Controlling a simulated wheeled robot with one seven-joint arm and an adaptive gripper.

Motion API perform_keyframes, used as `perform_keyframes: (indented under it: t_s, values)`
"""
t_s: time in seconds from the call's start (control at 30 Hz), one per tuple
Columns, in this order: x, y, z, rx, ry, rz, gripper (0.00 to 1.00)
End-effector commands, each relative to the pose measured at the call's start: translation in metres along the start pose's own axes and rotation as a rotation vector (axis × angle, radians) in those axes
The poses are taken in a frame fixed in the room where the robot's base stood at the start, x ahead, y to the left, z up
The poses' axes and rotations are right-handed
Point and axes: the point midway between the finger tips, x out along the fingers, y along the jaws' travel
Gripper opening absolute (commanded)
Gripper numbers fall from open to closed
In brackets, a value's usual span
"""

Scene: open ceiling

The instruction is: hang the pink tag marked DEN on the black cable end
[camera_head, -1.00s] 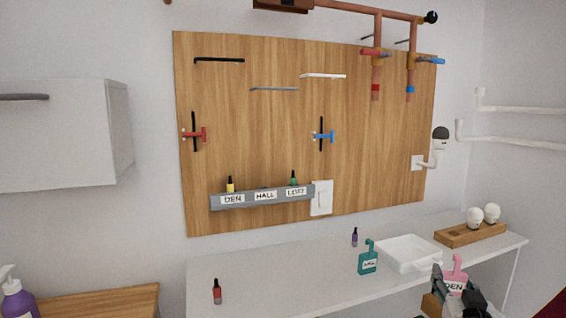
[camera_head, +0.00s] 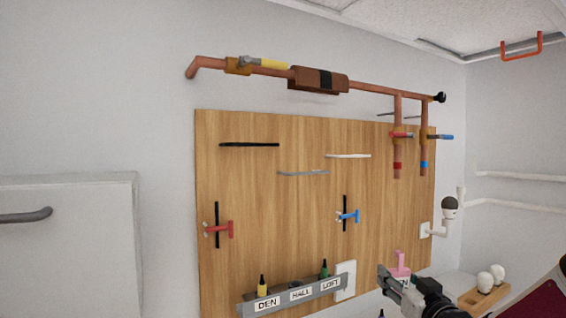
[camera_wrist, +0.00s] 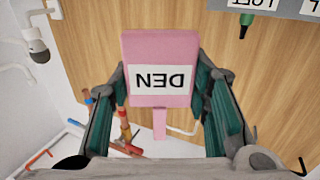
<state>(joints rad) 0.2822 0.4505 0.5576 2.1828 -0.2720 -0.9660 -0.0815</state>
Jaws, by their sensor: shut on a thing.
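The pink tag marked DEN (camera_wrist: 160,50) is between the two fingers of my gripper (camera_wrist: 158,88). Its white label reads upside down in the wrist view, and its narrow pink neck points down the picture. In the head view the tag (camera_head: 400,262) shows at my gripper (camera_head: 391,277), in front of the lower right of the wooden board; its lower part is hidden by the gripper. The black cable end (camera_head: 249,145) runs level across the upper left of the board with nothing on it. My gripper is well to its right and below it.
A grey cable end (camera_head: 303,173) and a white one (camera_head: 348,156) are on the same board (camera_head: 290,215). Red and blue taps stand out lower down. Copper pipes (camera_head: 398,140) with valves hang at the right. A labelled grey rack (camera_head: 295,297) is below.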

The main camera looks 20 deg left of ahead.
Motion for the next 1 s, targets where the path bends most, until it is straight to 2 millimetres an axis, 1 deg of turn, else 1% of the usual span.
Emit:
perform_keyframes:
  t_s: [0.03,0.07,0.1,0.27,0.3,0.37,0.4,0.53,0.63,0.73,0.83,1.0]
  values:
    - [-0.003,-0.024,-0.030,-0.004,0.006,-0.044,0.16]
    - [-0.003,-0.035,-0.042,-0.004,0.005,-0.067,0.16]
    - [-0.003,-0.051,-0.057,-0.004,0.005,-0.098,0.16]
    - [-0.011,-0.111,-0.118,-0.004,0.004,-0.210,0.16]
    - [-0.014,-0.126,-0.133,-0.004,0.004,-0.236,0.16]
    - [-0.020,-0.149,-0.156,-0.004,0.005,-0.271,0.16]
    - [-0.025,-0.163,-0.171,-0.003,0.005,-0.292,0.16]
    - [-0.040,-0.205,-0.212,-0.003,0.004,-0.349,0.16]
    - [-0.050,-0.228,-0.236,-0.001,0.002,-0.378,0.16]
    - [-0.057,-0.243,-0.251,0.000,0.000,-0.395,0.16]
    - [-0.060,-0.251,-0.259,-0.001,0.001,-0.404,0.16]
    - [-0.060,-0.253,-0.261,0.000,-0.001,-0.407,0.16]
